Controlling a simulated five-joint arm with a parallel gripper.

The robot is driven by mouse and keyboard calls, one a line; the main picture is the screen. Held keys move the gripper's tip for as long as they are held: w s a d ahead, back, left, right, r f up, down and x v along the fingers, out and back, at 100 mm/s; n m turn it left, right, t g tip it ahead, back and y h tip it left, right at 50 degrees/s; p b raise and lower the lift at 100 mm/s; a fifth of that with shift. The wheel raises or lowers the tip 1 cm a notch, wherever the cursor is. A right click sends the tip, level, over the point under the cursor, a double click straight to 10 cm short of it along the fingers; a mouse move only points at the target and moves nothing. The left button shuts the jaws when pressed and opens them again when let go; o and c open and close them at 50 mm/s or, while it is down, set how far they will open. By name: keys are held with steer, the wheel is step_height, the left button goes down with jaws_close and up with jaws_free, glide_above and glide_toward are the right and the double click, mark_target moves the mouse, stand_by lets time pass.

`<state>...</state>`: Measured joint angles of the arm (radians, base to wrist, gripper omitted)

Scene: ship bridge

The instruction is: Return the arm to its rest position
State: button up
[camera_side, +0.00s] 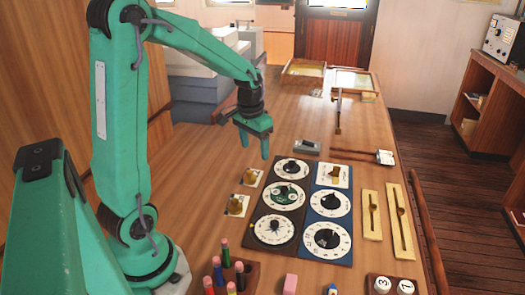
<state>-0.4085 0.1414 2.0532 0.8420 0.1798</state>
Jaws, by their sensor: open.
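My arm is green and stands at the left in the side view. My gripper (256,143) hangs from it, pointing down over the wooden table (190,185). It is open and holds nothing. It is above the table, apart from the dial panel (305,210), which lies to its lower right. The panel has several round dials on a brown half and a blue half. Two small brass knobs on white plates lie below the gripper, one of them the upper knob (249,177) and the other the lower knob (236,205).
A block with coloured pens (243,274) stands at the front. A pink block (290,284) and white number knobs (381,285) are beside it. Two yellow slider plates (400,222) lie at the right. A grey box (307,147) lies behind the panel.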

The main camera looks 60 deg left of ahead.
steer(key=s+d+r+m+t, duration=0.2)
steer(key=s+d+r+t, duration=0.2)
steer(key=s+d+r, duration=0.6)
steer(key=shift+s+d+m, duration=0.3)
steer(key=shift+s+d, duration=1.45)
steer(key=shift+d, duration=1)
